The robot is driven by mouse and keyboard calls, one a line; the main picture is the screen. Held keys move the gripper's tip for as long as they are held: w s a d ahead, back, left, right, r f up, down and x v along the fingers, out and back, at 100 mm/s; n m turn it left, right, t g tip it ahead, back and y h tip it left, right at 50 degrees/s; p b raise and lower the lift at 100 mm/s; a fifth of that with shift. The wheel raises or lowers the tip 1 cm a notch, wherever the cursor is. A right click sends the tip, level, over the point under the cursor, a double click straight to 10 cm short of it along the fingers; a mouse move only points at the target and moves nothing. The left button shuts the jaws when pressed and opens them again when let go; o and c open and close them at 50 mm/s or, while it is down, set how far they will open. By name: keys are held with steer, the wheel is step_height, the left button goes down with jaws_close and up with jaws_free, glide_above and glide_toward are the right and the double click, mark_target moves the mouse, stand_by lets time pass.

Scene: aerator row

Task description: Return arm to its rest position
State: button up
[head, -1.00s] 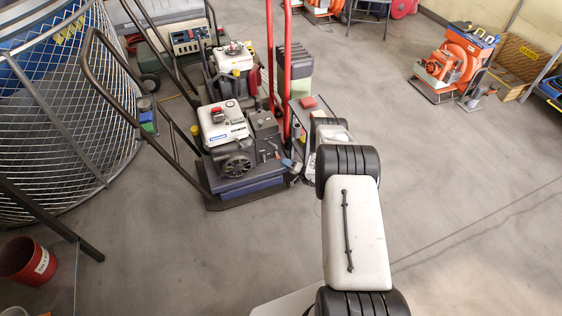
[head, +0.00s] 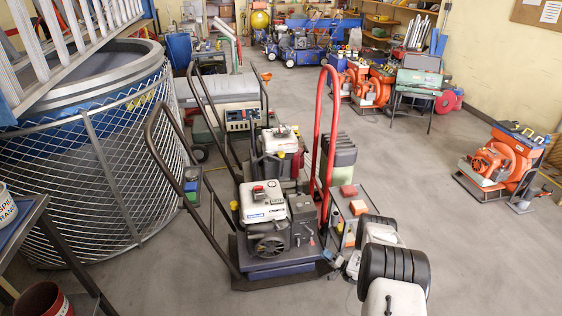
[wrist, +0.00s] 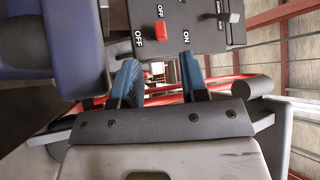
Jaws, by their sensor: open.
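My gripper (wrist: 158,78) shows in the wrist view with its two blue fingers apart and nothing held between them. Just beyond the fingertips is a black switch panel (wrist: 180,25) with a red switch (wrist: 159,32) between the words OFF and ON. In the head view my arm reaches from the lower right towards a wheeled machine with a white-and-black engine (head: 268,212). The fingers are hard to make out there, hidden behind or beside my arm links. I cannot tell whether the fingertips touch the panel.
A red upright handle (head: 331,130) and a small cart with a red block (head: 348,190) stand close to my arm. A large mesh-walled tank (head: 125,185) is at left. Orange machines (head: 500,160) stand at right. The floor (head: 420,190) between is clear.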

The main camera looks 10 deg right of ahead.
steer(key=s+a+r+n+g+y, duration=0.15)
steer(key=a+r+g, duration=0.5)
steer(key=r, duration=1.25)
steer(key=a+r+n+g, duration=0.3)
steer(key=a+r+g, duration=0.4)
steer(key=r, duration=1.3)
steer(key=s+a+r+n+g+h, duration=0.15)
steer(key=s+a+r, duration=0.25)
steer(key=r, duration=0.8)
steer(key=s+a+r+g+h, duration=0.2)
steer(key=s+a+r+h, duration=0.15)
steer(key=r, duration=0.85)
steer(key=s+a+r+h, duration=0.3)
steer(key=s+r, duration=0.7)
steer(key=s, duration=0.1)
steer(key=s+a+r+h, duration=0.2)
steer(key=s+r+h, duration=0.2)
steer(key=s+r, duration=0.7)
steer(key=s+r+m+t+h, duration=0.1)
steer(key=s+r+t+h, duration=0.1)
steer(key=s, duration=1.1)
steer(key=s+d+r+m+t+h, duration=0.1)
steer(key=s+r+t+h, duration=0.2)
steer(key=s, duration=1.1)
steer(key=shift+s+r+h, duration=0.25)
steer(key=shift+r+h, duration=0.05)
steer(key=shift+h, duration=0.35)
